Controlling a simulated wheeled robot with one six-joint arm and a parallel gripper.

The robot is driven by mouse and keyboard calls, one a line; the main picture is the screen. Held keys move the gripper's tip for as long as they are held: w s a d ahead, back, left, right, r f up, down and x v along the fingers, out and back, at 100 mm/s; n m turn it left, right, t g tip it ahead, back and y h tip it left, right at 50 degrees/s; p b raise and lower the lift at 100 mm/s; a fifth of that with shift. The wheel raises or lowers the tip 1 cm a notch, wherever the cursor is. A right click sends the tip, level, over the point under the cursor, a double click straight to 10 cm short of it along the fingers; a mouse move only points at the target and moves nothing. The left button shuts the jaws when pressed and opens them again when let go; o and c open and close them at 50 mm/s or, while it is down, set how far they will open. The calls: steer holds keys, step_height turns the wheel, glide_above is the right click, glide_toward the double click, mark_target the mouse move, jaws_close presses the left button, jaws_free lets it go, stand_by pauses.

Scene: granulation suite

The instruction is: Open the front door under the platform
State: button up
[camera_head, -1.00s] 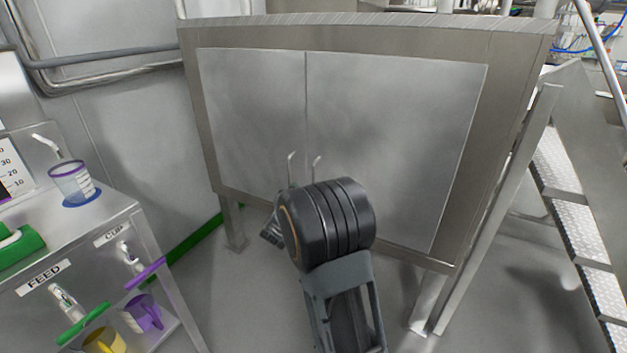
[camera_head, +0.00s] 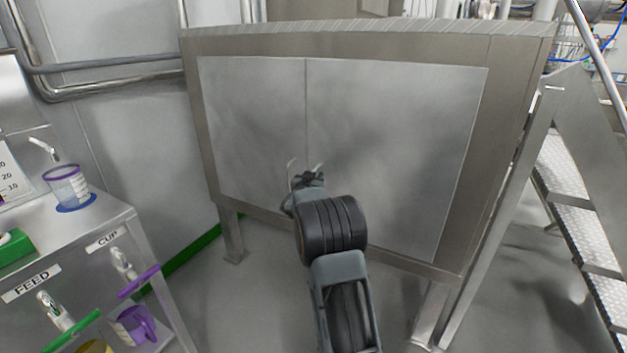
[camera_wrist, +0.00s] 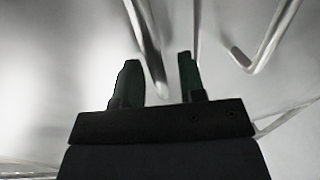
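The platform's front has two flat grey door panels, a left one (camera_head: 250,120) and a right one (camera_head: 400,150), meeting at a vertical seam. Each has a thin bent metal handle near the bottom of the seam, a left handle (camera_head: 291,172) and a right handle (camera_head: 319,168). Both panels look closed. My gripper (camera_head: 308,178) is at the handles, partly hidden by my wrist. In the wrist view my gripper (camera_wrist: 159,80) has its fingers apart, with one handle (camera_wrist: 150,50) showing in the gap between them. The other handle (camera_wrist: 268,45) is to the right, outside the fingers.
A metal stand (camera_head: 110,222) with cups and hooks is at the left. Metal stairs (camera_head: 575,215) stand at the right, beside the platform's leg (camera_head: 433,310). The floor in front of the doors is clear around my arm.

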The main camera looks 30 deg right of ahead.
jaws_close()
stand_by(0.4)
